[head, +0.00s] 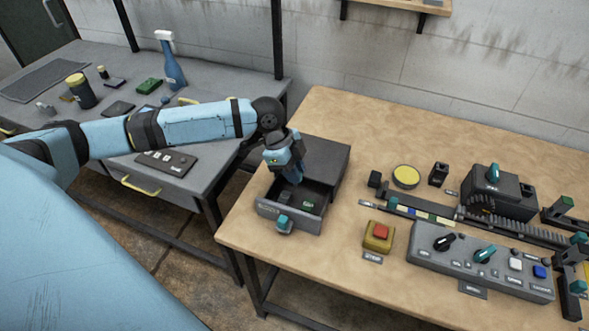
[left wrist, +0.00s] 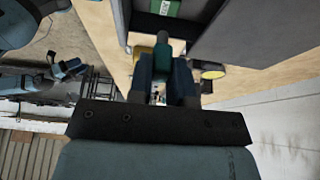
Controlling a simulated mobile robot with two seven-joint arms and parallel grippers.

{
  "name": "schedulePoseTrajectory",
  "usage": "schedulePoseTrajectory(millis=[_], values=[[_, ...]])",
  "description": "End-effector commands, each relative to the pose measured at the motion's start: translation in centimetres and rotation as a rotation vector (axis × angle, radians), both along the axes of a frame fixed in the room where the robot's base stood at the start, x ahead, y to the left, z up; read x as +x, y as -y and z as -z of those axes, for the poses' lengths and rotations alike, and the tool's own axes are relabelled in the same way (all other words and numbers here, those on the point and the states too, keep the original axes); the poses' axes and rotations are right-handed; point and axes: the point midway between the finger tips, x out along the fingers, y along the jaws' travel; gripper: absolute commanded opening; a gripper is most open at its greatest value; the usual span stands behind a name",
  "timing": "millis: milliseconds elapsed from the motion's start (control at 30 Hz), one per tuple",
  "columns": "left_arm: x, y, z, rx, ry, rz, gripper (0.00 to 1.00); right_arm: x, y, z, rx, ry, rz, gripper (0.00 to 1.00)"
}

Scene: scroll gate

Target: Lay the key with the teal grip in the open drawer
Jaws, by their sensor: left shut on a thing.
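The open drawer (head: 312,222) sticks out of a dark grey cabinet (head: 325,157) on the wooden table, with a teal knob on its front. My left gripper (head: 292,176) is over the drawer's back part, pointing down. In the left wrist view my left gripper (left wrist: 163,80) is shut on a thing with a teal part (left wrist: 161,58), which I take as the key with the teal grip. Its lower part is hidden in the head view. A small green item (head: 308,204) and a dark labelled item lie in the drawer.
Right of the cabinet stand a yellow disc (head: 406,176), a red button on a yellow box (head: 379,235), a rail, and a control panel (head: 480,262) with knobs. The table's front left is clear.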

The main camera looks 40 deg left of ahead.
Motion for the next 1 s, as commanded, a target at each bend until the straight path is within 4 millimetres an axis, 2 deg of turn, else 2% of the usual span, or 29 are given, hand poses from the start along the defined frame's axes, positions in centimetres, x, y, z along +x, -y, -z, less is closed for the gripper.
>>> schedulePoseTrajectory(millis=[33,333,533,800,1000], values=[[0.0,0.0,1.0,0.000,0.000,0.000,0.00,0.0,0.0,1.0,0.000,0.001,0.000,0.51],[0.0,0.0,3.7,0.001,0.001,0.000,0.00,0.2,0.0,3.6,0.002,0.008,0.000,0.51],[0.0,0.0,5.3,0.001,0.000,0.000,0.00,0.2,0.0,3.3,0.001,0.008,0.000,0.51],[0.0,0.0,8.0,0.000,-0.002,-0.001,0.00,0.2,0.0,3.7,0.001,0.008,0.000,0.51],[0.0,0.0,9.3,0.000,0.001,0.000,0.00,0.2,0.0,4.1,0.002,0.006,-0.001,0.51]])
